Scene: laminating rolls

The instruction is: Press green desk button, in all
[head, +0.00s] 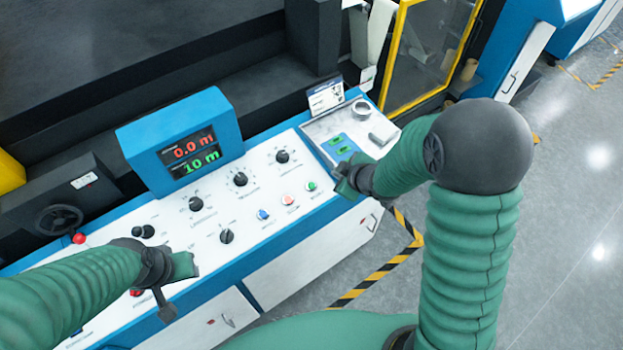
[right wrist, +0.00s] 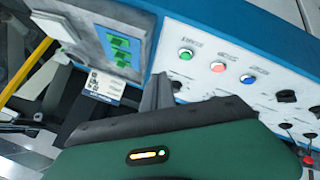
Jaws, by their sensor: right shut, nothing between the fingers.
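The green button (head: 311,186) is a small round button on the white sloped panel of the control desk (head: 240,262), at the right end of a row of three. It also shows in the right wrist view (right wrist: 186,54), uncovered. My right gripper (head: 342,182) is just to the right of it in the head view, near the desk's right end. In the right wrist view its grey fingers (right wrist: 161,90) are together and empty, beside the green button and apart from it in the picture. My left gripper (head: 167,300) hangs over the desk's left part; its finger gap cannot be made out.
A pink-red button (head: 288,199) and a blue button (head: 263,215) sit beside the green one. Black knobs (head: 240,179) line the panel. A grey tray (head: 330,121) with green pieces lies at the right end.

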